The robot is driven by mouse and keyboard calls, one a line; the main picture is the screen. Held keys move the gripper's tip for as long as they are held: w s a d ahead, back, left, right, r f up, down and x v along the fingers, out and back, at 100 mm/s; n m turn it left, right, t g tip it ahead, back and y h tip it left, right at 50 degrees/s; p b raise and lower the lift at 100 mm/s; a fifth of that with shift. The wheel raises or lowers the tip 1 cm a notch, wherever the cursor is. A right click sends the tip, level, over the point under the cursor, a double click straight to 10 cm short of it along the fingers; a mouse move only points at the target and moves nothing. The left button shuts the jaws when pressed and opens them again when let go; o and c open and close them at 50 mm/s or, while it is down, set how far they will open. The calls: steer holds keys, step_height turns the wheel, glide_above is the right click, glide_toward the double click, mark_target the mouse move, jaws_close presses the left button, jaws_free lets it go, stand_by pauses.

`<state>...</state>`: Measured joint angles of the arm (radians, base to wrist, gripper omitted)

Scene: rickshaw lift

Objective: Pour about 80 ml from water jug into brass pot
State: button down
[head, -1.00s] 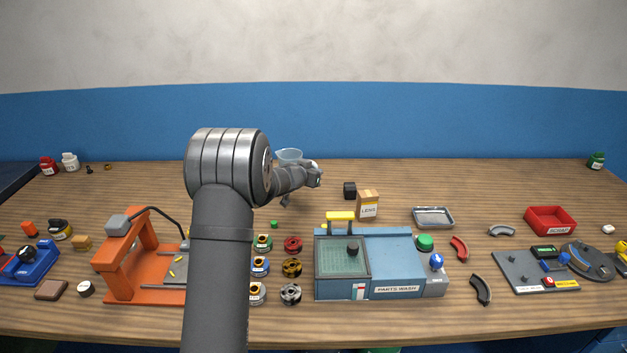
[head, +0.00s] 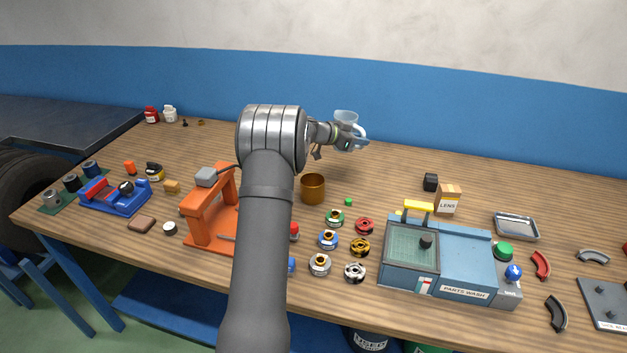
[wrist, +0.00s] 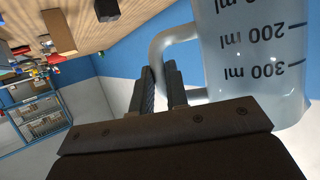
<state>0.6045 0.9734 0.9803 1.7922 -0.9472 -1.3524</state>
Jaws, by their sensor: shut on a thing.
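The water jug (head: 346,118) is clear with a pale handle and shows behind my gripper in the head view. In the wrist view the jug (wrist: 255,50) fills the upper right, with black ml marks. My gripper (wrist: 163,84) is shut on the jug's handle. In the head view my gripper (head: 349,141) holds the jug above the back of the table. The brass pot (head: 313,189) stands on the table in front of the jug and to its left, partly beside my arm. The water level in the jug is hard to tell.
An orange press (head: 210,212) stands left of my arm. Several coloured spools (head: 328,240) lie in front of the pot. A blue parts washer (head: 455,262) and a LENS box (head: 447,200) are to the right.

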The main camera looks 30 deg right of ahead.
steer(key=w+a+f+m+g, duration=0.1)
steer(key=w+a+m+g, duration=0.1)
steer(key=a, duration=0.9)
steer(key=w+a+f+m+g+y, duration=0.1)
steer(key=w+a, duration=0.4)
steer(key=a, duration=0.6)
steer(key=shift+a+f+m+g+y, duration=0.3)
steer(key=shift+f+m+g, duration=0.4)
steer(key=shift+m+g, duration=0.35)
steer(key=shift+s+f, duration=0.1)
steer(key=shift+s+d+f+m+t+y, duration=0.1)
steer(key=shift+s+f+m+t+y, duration=0.15)
steer(key=shift+f+m+t+y, duration=0.9)
steer(key=shift+s+d+f+m+t, duration=0.15)
steer(key=shift+m+t, duration=0.45)
steer(key=shift+t, duration=1.3)
steer(key=shift+s+a+f+m+t+y, duration=0.1)
steer(key=shift+s+f+m+t+y, duration=0.2)
steer(key=shift+f+m+t+y, duration=0.8)
